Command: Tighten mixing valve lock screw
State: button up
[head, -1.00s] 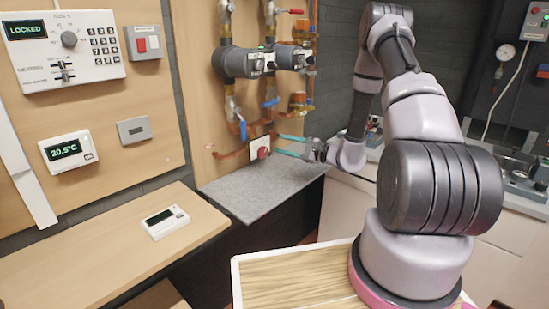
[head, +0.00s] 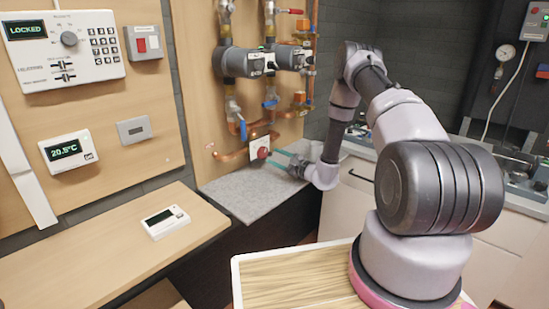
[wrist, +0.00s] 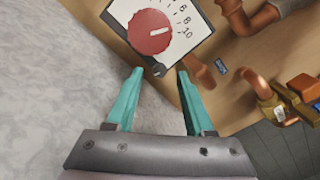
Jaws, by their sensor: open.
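The mixing valve shows in the wrist view as a round red dial (wrist: 150,30) on a white numbered plate (wrist: 186,14). A small dark piece (wrist: 159,70), perhaps the lock screw, sits at the plate's lower corner. My gripper (wrist: 160,72) has its two teal fingers apart, one on each side of that dark piece, with nothing held. I cannot tell whether the fingertips touch anything. In the head view the red dial (head: 263,153) is low on the wooden panel, and my gripper (head: 272,158) points at it from the right, just above the grey counter.
Copper pipes (wrist: 258,88) run to the right of the plate in the wrist view. Grey pumps (head: 242,62) and blue-handled valves (head: 243,129) are above the dial. The grey countertop (head: 245,190) lies close below my gripper and is bare.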

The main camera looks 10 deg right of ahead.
jog(key=shift+w+a, duration=0.4)
jog(key=shift+w, duration=0.05)
grip_shut()
jog(key=shift+m, duration=2.9)
